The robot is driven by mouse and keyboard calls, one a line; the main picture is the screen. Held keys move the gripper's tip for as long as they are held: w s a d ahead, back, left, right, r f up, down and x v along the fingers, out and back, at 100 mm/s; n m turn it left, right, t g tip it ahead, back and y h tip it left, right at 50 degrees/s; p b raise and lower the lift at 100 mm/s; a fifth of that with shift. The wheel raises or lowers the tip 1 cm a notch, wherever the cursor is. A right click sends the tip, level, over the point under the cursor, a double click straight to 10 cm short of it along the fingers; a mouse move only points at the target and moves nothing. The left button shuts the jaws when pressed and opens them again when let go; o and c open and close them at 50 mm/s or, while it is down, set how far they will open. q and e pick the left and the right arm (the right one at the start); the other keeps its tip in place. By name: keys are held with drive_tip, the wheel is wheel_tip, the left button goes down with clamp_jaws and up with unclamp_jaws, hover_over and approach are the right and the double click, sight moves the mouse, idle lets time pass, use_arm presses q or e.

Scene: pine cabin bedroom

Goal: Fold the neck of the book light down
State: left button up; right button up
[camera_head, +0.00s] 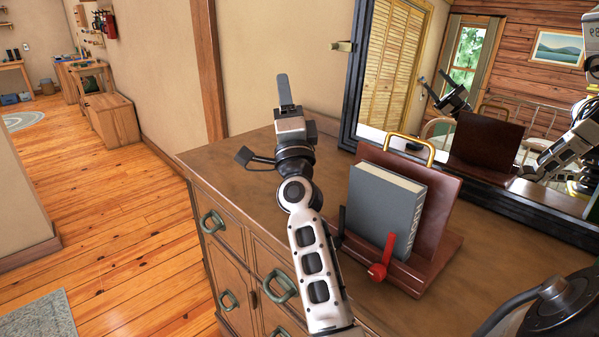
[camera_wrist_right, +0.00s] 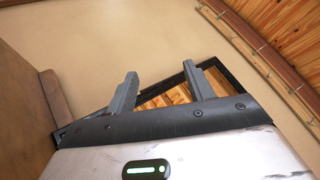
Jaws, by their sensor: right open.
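No part is clearly recognisable as the book light. A brass arched bar (camera_head: 410,143) stands up at the top of a reddish wooden book stand (camera_head: 443,205). A red lever with a round knob (camera_head: 378,271) and a slim black lever (camera_head: 341,224) stand at the stand's front. A grey closed book (camera_head: 378,205) leans upright on the stand. My right gripper (camera_head: 284,88) points up, left of the stand and apart from it. In the right wrist view its two fingers (camera_wrist_right: 163,72) are spread, with nothing between them. My left gripper is out of view.
The stand sits on a brown wooden dresser (camera_head: 241,182) with green ring pulls. A dark-framed mirror (camera_head: 350,85) rises behind it and reflects the stand and parts of me. The dresser top left of the stand is mostly clear, under my right arm.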

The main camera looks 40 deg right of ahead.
drive_tip(key=s+d+r+m+g+h, duration=0.15)
drive_tip(key=d+m+g+h, duration=0.25)
drive_tip(key=d+m+g, duration=0.55)
drive_tip(key=s+d+m+g+h, duration=0.2)
drive_tip(key=d+m+g+h, duration=0.2)
drive_tip(key=m+g, duration=1.05)
drive_tip(key=w+a+f+m+t+y, duration=0.1)
drive_tip(key=w+a+f+m+y, duration=0.15)
drive_tip(key=a+y, duration=0.55)
drive_tip(key=w+a+f+m+t+y, duration=0.1)
drive_tip(key=w+a+f+m+y, duration=0.1)
drive_tip(key=a+m+y, duration=0.35)
drive_tip(key=shift+n+y, duration=0.8)
drive_tip(key=shift+y, duration=0.05)
drive_tip(key=x, duration=0.5)
drive_tip(key=p+x, duration=0.1)
drive_tip(key=x, duration=0.4)
drive_tip(key=a+p+x, duration=0.1)
drive_tip(key=x, duration=0.4)
drive_tip(key=shift+s+f, duration=0.25)
drive_tip(key=shift+c, duration=0.3)
drive_tip(key=c, duration=0.9)
